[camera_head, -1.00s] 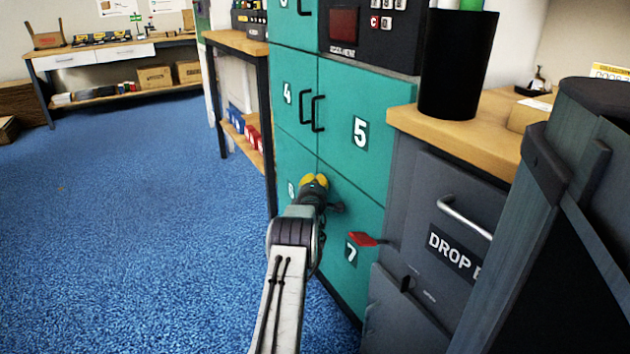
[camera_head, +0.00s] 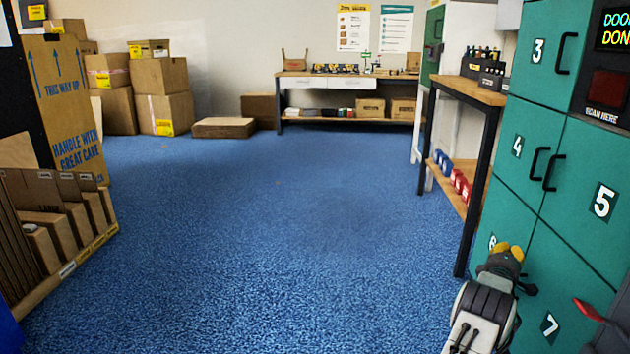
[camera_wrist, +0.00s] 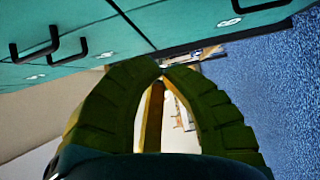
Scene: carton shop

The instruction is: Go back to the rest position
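My gripper (camera_head: 508,250) has yellow-tipped fingers and is at the lower right of the head view, in front of the teal lockers (camera_head: 578,205) near doors 6 and 7. In the wrist view its two curved fingers (camera_wrist: 163,70) meet at the tips. Nothing is held between them; only background shows through the gap. The locker doors in view look closed. The wrist view shows the locker fronts and black handles (camera_wrist: 35,45) beyond the fingers.
A red lever (camera_head: 588,310) juts out at the lower right. A wooden-topped shelf (camera_head: 465,88) stands beside the lockers. A carton rack (camera_head: 75,255) and stacked boxes (camera_head: 165,105) are at left. A workbench (camera_head: 345,75) is at the back. The blue floor (camera_head: 260,230) between is open.

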